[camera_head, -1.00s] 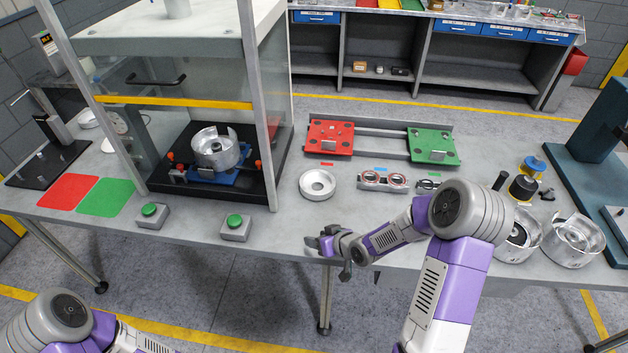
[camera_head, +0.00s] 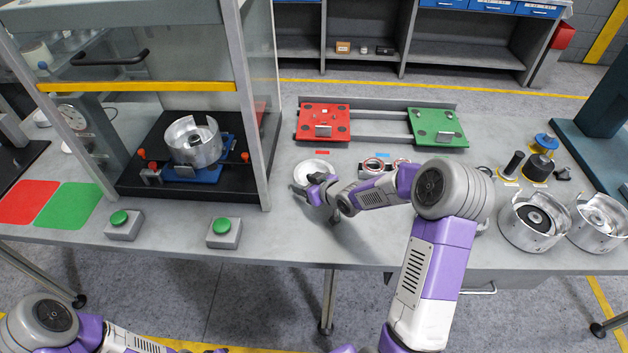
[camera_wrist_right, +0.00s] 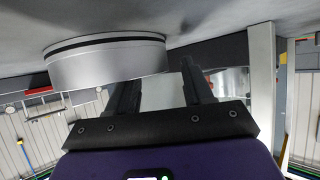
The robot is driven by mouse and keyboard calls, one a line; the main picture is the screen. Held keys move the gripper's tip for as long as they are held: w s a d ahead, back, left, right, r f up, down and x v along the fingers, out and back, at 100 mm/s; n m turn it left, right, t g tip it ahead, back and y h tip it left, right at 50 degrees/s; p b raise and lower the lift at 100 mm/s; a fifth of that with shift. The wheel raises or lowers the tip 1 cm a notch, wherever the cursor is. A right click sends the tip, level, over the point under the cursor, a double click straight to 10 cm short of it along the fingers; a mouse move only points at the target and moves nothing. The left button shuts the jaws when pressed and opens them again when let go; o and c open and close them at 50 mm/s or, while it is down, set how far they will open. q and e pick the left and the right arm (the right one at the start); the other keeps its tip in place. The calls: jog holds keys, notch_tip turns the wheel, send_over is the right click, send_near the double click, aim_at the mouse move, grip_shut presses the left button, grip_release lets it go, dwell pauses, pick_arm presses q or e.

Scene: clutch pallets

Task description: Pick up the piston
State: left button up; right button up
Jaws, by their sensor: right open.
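The piston is the round silver part (camera_head: 306,170) lying flat on the table, left of the small ringed fixture. My right gripper (camera_head: 322,189) is at its near side and hides part of its near edge. In the right wrist view, which looks upside down, the piston (camera_wrist_right: 105,62) shows as a silver disc with a dark groove near the table surface. The open, empty fingers of my right gripper (camera_wrist_right: 160,85) are close to it; I cannot tell whether they touch. My left arm shows at the bottom left, but its gripper is not visible.
A red plate (camera_head: 323,122) and a green plate (camera_head: 437,128) stand on rails behind. A small fixture with rings (camera_head: 385,164) is close right of the piston. Silver housings (camera_head: 532,232) stand farther right. Green-button boxes (camera_head: 224,233) sit at the front left.

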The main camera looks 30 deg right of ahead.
jog(key=shift+w+a+f, duration=0.1)
jog(key=shift+w+f, duration=0.15)
jog(key=shift+w, duration=0.2)
grip_shut()
jog(key=shift+r, duration=0.1)
